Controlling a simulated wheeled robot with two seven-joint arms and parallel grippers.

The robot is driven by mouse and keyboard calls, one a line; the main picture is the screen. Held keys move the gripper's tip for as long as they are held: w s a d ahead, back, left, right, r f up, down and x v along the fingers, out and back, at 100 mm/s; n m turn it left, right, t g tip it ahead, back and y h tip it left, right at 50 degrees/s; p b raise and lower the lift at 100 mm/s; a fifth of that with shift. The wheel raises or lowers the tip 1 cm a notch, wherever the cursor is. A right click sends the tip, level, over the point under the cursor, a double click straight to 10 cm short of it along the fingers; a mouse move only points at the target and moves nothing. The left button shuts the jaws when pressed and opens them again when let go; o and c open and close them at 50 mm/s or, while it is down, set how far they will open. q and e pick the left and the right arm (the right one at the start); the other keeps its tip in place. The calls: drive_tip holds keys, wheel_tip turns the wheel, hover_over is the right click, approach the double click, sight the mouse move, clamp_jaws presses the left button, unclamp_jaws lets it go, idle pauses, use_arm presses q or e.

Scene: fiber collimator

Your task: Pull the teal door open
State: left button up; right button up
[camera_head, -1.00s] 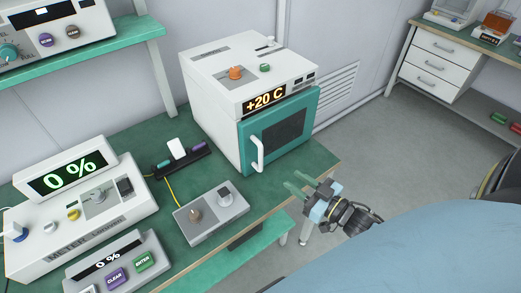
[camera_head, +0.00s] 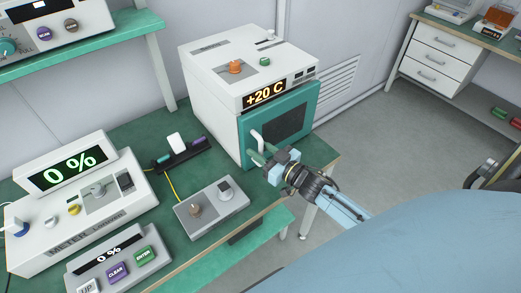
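The teal door (camera_head: 283,118) is on the front of a white box-shaped oven (camera_head: 218,101) with a "+20 C" display. The door looks shut and has a dark window. Its white vertical handle (camera_head: 257,140) is near the door's left edge. My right gripper (camera_head: 260,154) is at the lower part of the handle, its green fingertips on either side of it or very near. I cannot tell whether the fingers touch or grip the handle, as the gripper body hides part of it. My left gripper is not in view.
On the green bench (camera_head: 140,125), a grey box with knobs (camera_head: 211,207) sits in front of the oven. A meter (camera_head: 85,215) and a keypad unit (camera_head: 118,264) stand at left. A dark rack (camera_head: 182,159) is beside the oven. Open floor lies to the right.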

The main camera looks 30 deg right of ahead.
drive_tip(key=shift+c, duration=0.3)
clamp_jaws()
